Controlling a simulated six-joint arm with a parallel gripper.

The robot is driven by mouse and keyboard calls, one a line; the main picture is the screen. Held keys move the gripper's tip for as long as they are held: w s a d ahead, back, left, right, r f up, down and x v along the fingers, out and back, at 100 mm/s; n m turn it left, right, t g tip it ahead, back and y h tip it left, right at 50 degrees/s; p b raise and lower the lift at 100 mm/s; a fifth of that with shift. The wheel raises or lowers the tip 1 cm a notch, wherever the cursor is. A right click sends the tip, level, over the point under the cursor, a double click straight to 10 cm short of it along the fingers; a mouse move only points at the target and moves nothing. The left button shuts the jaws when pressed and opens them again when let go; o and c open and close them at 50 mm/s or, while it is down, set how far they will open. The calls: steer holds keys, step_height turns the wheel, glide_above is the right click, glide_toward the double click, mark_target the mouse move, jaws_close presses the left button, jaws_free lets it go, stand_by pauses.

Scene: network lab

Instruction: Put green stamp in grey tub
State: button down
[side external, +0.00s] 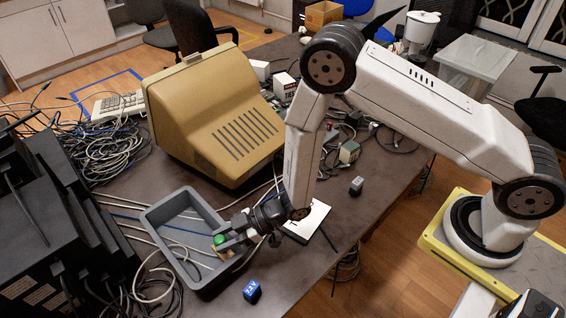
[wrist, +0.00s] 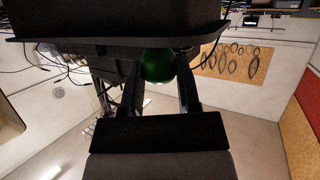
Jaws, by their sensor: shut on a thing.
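The green stamp (side external: 219,240) shows a green top and a light wooden-looking lower part in the side view. My gripper (side external: 226,243) is shut on it, and its fingers partly hide it. The grey tub (side external: 165,214) is an open rectangular bin on the table. The stamp appears within the tub's outline near its right side; I cannot tell whether it touches the floor of the tub. In the wrist view the green stamp (wrist: 158,67) sits between the two fingers of my gripper (wrist: 160,75).
A blue block (side external: 252,290) lies just in front of the tub. A white card (side external: 310,220) lies to its right, and a small grey block (side external: 356,185) lies farther right. A beige monitor (side external: 215,120) stands behind the tub. Cables (side external: 115,145) crowd the left side.

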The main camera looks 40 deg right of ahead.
steer(key=shift+f, duration=0.6)
steer(key=shift+c, duration=1.6)
jaws_free()
steer(key=shift+r, duration=0.1)
steer(key=shift+r, duration=0.55)
steer(key=v, duration=1.2)
